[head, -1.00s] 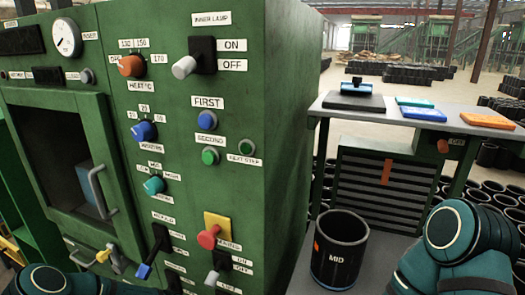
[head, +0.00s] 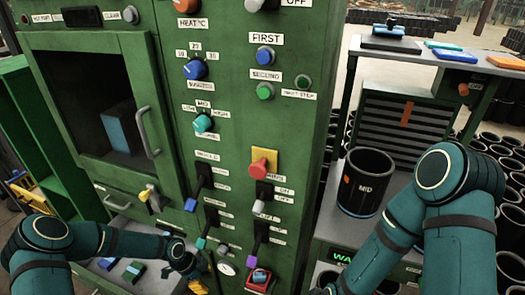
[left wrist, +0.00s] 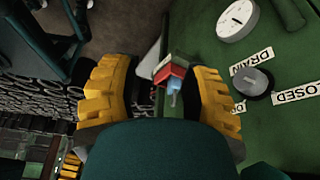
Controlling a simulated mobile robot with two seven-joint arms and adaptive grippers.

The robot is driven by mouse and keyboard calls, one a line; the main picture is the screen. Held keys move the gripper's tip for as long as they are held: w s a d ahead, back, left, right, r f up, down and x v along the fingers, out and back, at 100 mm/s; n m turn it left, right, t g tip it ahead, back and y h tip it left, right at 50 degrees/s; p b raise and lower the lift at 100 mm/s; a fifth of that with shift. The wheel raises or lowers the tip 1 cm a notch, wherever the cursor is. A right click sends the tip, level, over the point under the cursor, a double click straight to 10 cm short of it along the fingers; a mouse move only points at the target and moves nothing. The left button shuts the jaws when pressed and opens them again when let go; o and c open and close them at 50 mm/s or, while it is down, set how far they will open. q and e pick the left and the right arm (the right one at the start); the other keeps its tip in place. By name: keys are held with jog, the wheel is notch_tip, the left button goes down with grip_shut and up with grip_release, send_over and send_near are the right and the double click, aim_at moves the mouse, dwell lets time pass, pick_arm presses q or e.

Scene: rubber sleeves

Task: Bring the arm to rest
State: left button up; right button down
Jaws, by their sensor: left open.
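My left arm reaches in from the left across the lower front of the green machine (head: 235,130). My left gripper shows only as a bit of yellow at the bottom edge of the head view (head: 197,287). In the left wrist view its two yellow fingers (left wrist: 162,90) stand apart, with nothing held between them. A small red and blue control (left wrist: 172,78) shows beyond the gap between the fingers. My right arm is bent at the right of the head view, and its gripper is out of the frame.
The machine front carries knobs, a red button (head: 258,170) and levers close to my left arm. A DRAIN knob (left wrist: 255,84) and a white gauge (left wrist: 237,18) are right of the fingers.

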pick_arm(q)
jog(key=s+d+r+n+h, duration=0.1)
jog(key=s+d+r+n, duration=0.3)
jog(key=s+d+n, duration=0.4)
jog(key=s+d+r+n+t+y, duration=0.1)
jog(key=s+r+n, duration=0.3)
jog(key=s+n, duration=0.4)
jog(key=n, duration=0.3)
jog(key=shift+d+r+t+y, duration=0.2)
jog(key=shift+r+t+y, duration=0.2)
jog(key=shift+a, duration=0.1)
